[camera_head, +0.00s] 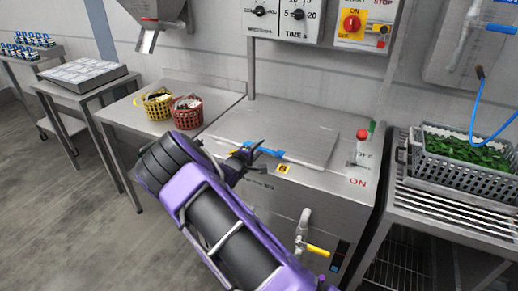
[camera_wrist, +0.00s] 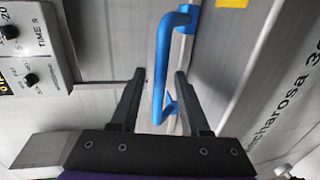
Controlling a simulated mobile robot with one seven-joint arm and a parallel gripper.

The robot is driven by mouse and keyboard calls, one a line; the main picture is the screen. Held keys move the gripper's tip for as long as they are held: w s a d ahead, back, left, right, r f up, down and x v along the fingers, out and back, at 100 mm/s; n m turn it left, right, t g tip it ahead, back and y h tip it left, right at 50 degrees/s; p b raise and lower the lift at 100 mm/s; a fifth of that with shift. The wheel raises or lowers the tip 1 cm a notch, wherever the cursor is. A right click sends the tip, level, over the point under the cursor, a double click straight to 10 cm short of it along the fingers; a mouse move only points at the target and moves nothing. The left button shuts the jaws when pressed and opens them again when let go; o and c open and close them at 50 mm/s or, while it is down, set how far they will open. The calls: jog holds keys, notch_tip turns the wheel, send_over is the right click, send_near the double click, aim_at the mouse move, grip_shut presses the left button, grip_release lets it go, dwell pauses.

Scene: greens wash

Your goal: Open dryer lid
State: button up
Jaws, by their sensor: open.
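The dryer is a steel machine with a flat grey lid (camera_head: 305,143), which lies shut on its top. A blue bar handle (camera_head: 268,152) is fixed along the lid's left part. My gripper (camera_head: 247,150) is over the lid's left end, close to the handle. In the wrist view my gripper (camera_wrist: 161,76) is open, with one dark finger on each side of the blue handle (camera_wrist: 162,62). The handle lines up with the gap between the fingers. I cannot tell how deep it sits there, and no finger visibly grips it.
Control boxes (camera_head: 282,18) hang on the wall above the dryer. A yellow basket (camera_head: 157,104) and a red basket (camera_head: 187,112) stand on the left table. A grey crate of greens (camera_head: 460,165) stands on the right rack. A yellow-handled valve (camera_head: 317,250) sticks out in front.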

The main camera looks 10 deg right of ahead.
jog(key=shift+w+d, duration=0.1)
jog(key=shift+w, duration=0.1)
grip_shut()
dwell(1.4)
